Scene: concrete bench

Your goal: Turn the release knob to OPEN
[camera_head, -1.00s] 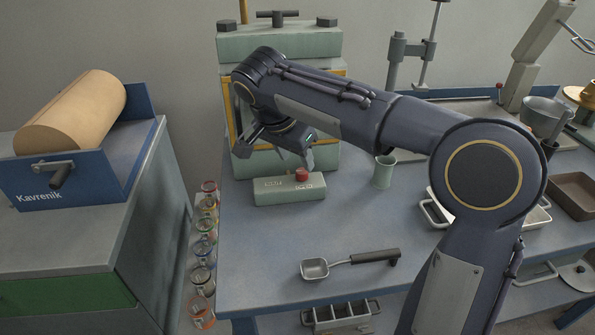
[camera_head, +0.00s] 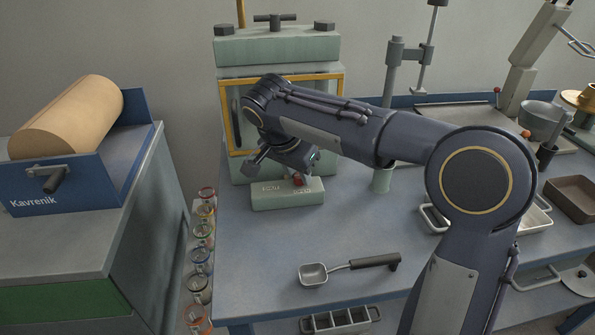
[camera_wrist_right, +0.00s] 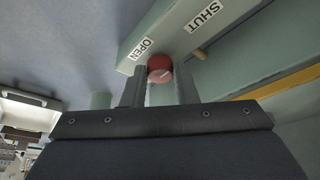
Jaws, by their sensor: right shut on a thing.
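The release knob (camera_head: 298,181) is a small red knob on the front of a pale green block (camera_head: 270,200) that bears two labels. In the right wrist view the red knob (camera_wrist_right: 160,68) has a light pointer line, and labels read OPEN (camera_wrist_right: 142,49) and SHUT (camera_wrist_right: 204,16). The pointer's exact aim is hard to tell. My right gripper (camera_wrist_right: 160,88) has its fingers on both sides of the knob and is shut on it. In the head view the right gripper (camera_head: 297,172) is partly hidden by its own wrist. My left gripper is not in view.
A green press with a yellow-framed window (camera_head: 235,120) stands behind the block. A grey-green cup (camera_head: 381,180) stands right of it. A ladle (camera_head: 314,274) lies near the front edge. Jars (camera_head: 202,255) line the gap at left. The bench middle is clear.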

